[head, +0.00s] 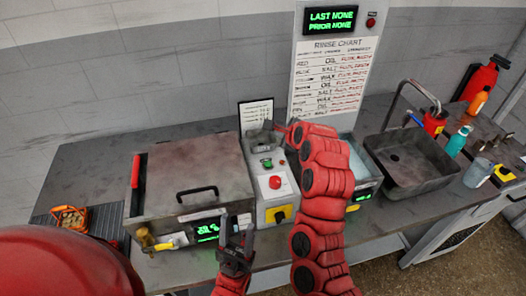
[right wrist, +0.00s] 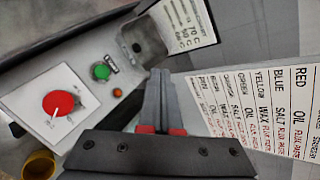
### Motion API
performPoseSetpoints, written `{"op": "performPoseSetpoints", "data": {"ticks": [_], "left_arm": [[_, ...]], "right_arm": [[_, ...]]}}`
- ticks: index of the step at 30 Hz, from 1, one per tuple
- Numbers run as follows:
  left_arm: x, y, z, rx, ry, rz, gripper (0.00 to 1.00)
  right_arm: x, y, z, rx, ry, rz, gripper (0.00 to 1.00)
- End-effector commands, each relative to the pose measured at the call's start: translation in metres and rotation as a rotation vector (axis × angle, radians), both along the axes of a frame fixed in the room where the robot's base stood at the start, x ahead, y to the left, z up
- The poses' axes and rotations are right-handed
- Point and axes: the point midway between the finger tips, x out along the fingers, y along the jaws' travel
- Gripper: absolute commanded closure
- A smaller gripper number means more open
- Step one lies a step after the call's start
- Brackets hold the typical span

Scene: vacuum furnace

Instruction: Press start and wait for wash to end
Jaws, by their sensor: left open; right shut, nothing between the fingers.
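The control panel (head: 262,205) stands between a lidded metal tank (head: 190,175) and my right arm. On it are a green button (head: 267,162), a red knob (head: 275,182) and a yellow-and-black switch (head: 280,215). In the right wrist view the green button (right wrist: 101,72) sits above the red knob (right wrist: 58,103), beside a small orange light (right wrist: 117,92). My right gripper (right wrist: 160,76) is shut and empty, to the right of the button and apart from it in the picture. My left gripper (head: 238,240) is open and empty in front of the tank. The tank's lid is down.
A green-lit display (head: 208,232) on the tank front is partly unreadable. A wall sign (head: 331,20) reads LAST NONE, PRIOR NONE, above a rinse chart (head: 330,75). A sink (head: 405,160), bottles and a red extinguisher (head: 482,78) are at right. A basket (head: 70,218) sits at left.

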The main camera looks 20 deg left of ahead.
Motion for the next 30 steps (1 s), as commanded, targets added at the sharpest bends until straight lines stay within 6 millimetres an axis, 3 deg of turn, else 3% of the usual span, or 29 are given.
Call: {"op": "performPoseSetpoints", "data": {"ticks": [3, 7, 20, 30], "left_arm": [[0.000, 0.000, 0.005, 0.000, 0.000, 0.000, 0.48], [0.000, 0.000, 0.006, 0.000, 0.000, 0.000, 0.48], [0.000, 0.000, 0.003, 0.000, 0.000, 0.000, 0.48], [0.000, 0.000, -0.017, 0.000, 0.000, 0.000, 0.48]], "right_arm": [[-0.023, 0.012, 0.011, 0.005, 0.112, 0.013, 1.00], [-0.033, 0.015, 0.011, 0.003, 0.164, 0.013, 1.00], [-0.033, 0.015, 0.007, 0.004, 0.163, 0.013, 1.00], [-0.032, 0.015, -0.026, 0.004, 0.160, 0.012, 1.00]]}}
